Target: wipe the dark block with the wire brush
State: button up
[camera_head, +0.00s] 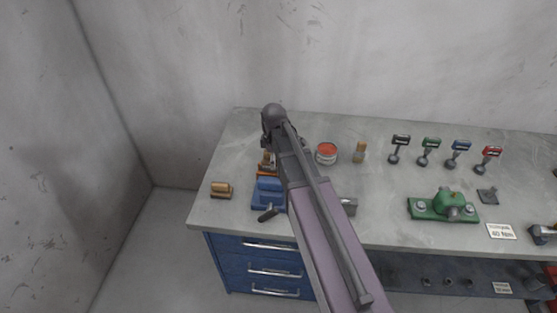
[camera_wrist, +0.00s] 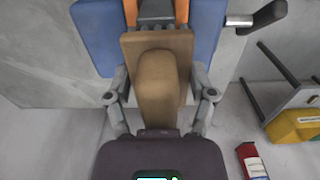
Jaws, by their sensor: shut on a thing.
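My gripper (camera_wrist: 159,80) is shut on a brown wooden-backed wire brush (camera_wrist: 157,52), one finger on each side of it. The brush is over or against a blue vise (camera_wrist: 98,38) with orange jaw strips. A grey block (camera_wrist: 157,9) shows between the strips, just beyond the brush; it is probably the dark block, and most of it is covered. Contact between brush and block cannot be seen. In the head view my gripper (camera_head: 267,152) is at the vise (camera_head: 268,190), largely hidden by my arm.
A small wooden-topped piece (camera_head: 221,190) lies left of the vise on the grey bench (camera_head: 385,210). A red-topped tin (camera_head: 326,153) and a wooden-handled brush (camera_head: 360,152) stand behind my arm to the right. A green fixture (camera_head: 443,207) and several coloured-handled tools are further right.

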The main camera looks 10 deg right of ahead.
jog(key=shift+w+a, duration=0.1)
jog(key=shift+a, duration=0.05)
jog(key=shift+w+a, duration=0.25)
jog(key=shift+a, duration=0.4)
jog(key=shift+w+a, duration=0.25)
jog(key=shift+a, duration=0.45)
jog(key=shift+w+a, duration=0.25)
jog(key=shift+a, duration=0.4)
jog(key=shift+r, duration=0.1)
jog(key=shift+r+p, duration=3)
jog(key=shift+p, duration=0.15)
jog(key=shift+r+p, duration=1.5)
jog(key=shift+f, duration=0.1)
